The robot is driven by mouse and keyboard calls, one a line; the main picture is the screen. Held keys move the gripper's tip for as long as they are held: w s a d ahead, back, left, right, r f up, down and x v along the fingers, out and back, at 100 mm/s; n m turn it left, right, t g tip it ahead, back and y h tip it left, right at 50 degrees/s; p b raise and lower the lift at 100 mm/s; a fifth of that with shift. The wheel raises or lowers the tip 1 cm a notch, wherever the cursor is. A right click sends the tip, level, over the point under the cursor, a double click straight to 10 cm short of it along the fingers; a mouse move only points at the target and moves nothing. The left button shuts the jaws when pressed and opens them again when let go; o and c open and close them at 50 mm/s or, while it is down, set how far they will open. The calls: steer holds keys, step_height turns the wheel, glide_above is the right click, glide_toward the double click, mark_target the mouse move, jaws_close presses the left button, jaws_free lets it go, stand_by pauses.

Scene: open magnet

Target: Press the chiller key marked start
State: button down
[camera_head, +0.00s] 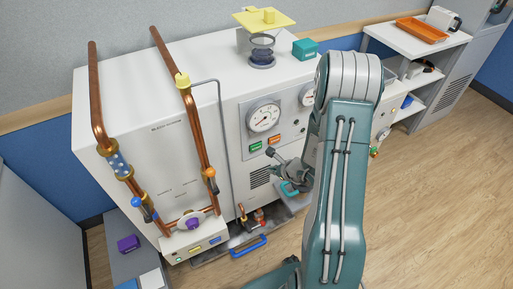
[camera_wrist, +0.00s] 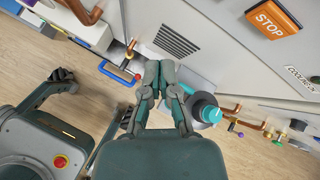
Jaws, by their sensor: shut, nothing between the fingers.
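The chiller is a large white cabinet (camera_head: 140,150) in the head view. On its front, below a round gauge (camera_head: 263,118), sit a green key (camera_head: 255,147) and an orange key (camera_head: 274,140) side by side. Their lettering is too small to read there. In the wrist view the orange key (camera_wrist: 272,20) reads STOP, at the top right; the green key is outside that view. My gripper (camera_head: 271,153) is just below the two keys in the head view. In the wrist view its fingers (camera_wrist: 160,68) are shut and empty, in front of the white panel. Contact with the panel cannot be told.
Copper pipes (camera_head: 98,100) with valves run over the cabinet's left side. A vent grille (camera_wrist: 176,41) is near my fingers. A blue handle (camera_head: 249,247) and small fittings lie low in front. A shelf with an orange tray (camera_head: 422,30) stands at right. Floor at right is clear.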

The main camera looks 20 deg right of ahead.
mark_target(255, 150)
steer(key=w, duration=0.8)
steer(key=shift+w+a, duration=0.15)
steer(key=shift+a, duration=0.1)
steer(key=shift+w, duration=0.1)
stand_by(1.1)
steer(key=shift+w+r, duration=0.1)
steer(key=shift+w, duration=0.2)
steer(key=shift+w, duration=0.4)
stand_by(0.9)
steer(key=shift+s, duration=0.85)
steer(key=s, duration=0.5)
steer(key=shift+d, duration=0.1)
